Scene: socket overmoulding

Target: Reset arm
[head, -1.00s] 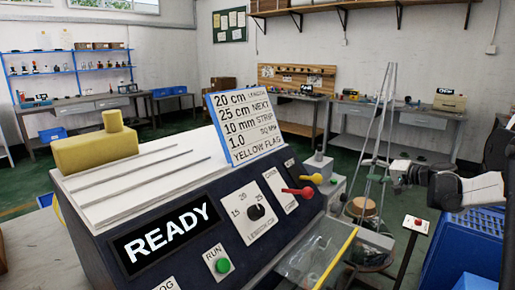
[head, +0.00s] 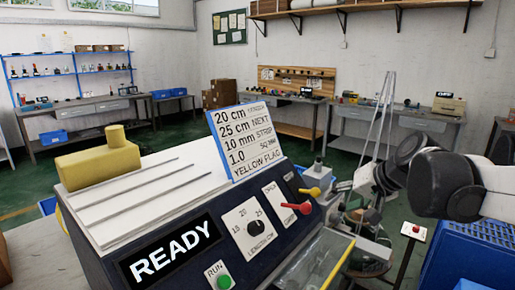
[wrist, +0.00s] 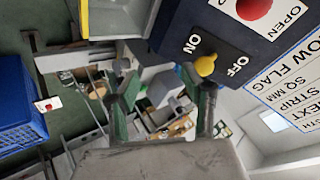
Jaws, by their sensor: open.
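My arm (head: 440,180) reaches in from the right edge of the head view, its end beside the right end of the machine. In the wrist view my gripper (wrist: 165,92) is open, its two green-grey fingers apart with nothing held between them. The machine (head: 185,205) has a dark front panel with a READY display (head: 172,250).
A sign card (head: 248,140) stands on the machine, with a yellow block (head: 98,160) at its left. A clear-lidded tray (head: 315,265) is at the machine's right front. A blue crate (head: 465,255) is below my arm. A red button post (head: 415,230) stands nearby.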

